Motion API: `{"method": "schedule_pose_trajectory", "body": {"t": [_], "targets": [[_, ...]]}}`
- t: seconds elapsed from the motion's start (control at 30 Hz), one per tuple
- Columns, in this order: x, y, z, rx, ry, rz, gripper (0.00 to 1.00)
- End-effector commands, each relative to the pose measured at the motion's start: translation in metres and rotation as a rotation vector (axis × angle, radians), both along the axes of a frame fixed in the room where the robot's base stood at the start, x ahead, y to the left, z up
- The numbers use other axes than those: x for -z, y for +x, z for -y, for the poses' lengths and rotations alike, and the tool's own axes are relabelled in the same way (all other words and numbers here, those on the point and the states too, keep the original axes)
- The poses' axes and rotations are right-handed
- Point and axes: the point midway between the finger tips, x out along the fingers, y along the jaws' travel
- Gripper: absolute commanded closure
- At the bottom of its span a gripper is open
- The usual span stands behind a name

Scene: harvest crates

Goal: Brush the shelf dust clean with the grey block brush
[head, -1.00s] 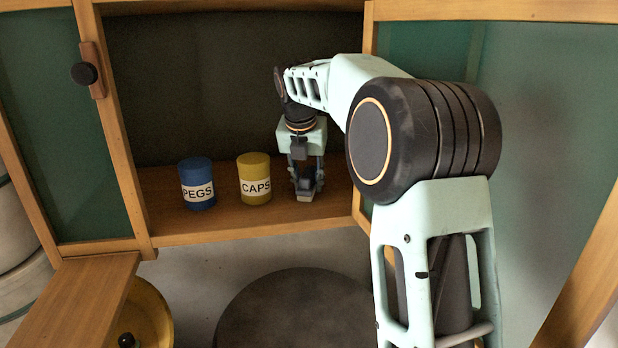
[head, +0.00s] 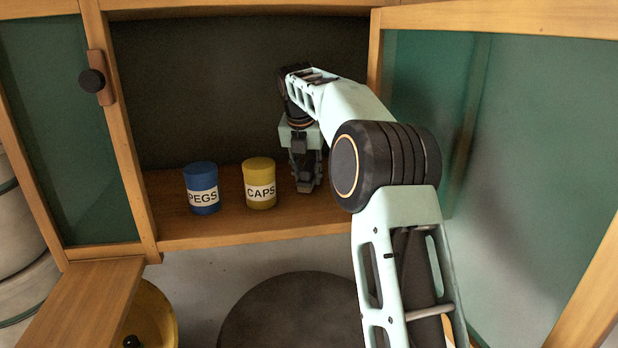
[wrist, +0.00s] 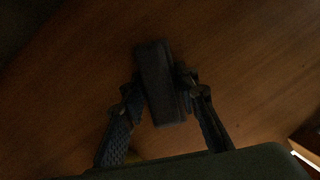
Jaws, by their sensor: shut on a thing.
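My gripper (head: 307,180) points down inside the open cabinet, just right of the yellow can. In the wrist view my gripper (wrist: 160,92) is shut on a dark block, which I take to be the grey block brush (wrist: 157,70). The brush lies between both fingers, low over the wooden shelf (wrist: 70,100). I cannot tell whether it touches the wood. In the head view the brush is mostly hidden by the fingers. The shelf (head: 240,228) shows no dust that I can make out; the wrist view is very dim.
A blue can marked PEGS (head: 201,187) and a yellow can marked CAPS (head: 259,183) stand upright on the shelf, left of my gripper. A green door (head: 70,130) with a black knob is at left. An open green door (head: 520,150) stands at right, beside my arm.

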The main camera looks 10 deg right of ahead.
Motion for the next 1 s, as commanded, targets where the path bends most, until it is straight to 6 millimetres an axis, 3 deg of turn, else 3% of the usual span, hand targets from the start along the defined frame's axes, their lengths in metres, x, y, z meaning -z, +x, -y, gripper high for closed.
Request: {"method": "schedule_pose_trajectory", "body": {"t": [0.37,0.73,1.0], "targets": [[0.002,0.001,0.013,-0.001,-0.001,0.001,0.92],[0.006,-0.028,0.013,-0.001,0.000,0.000,0.92],[0.006,-0.037,0.013,0.000,-0.001,-0.004,0.92]]}}
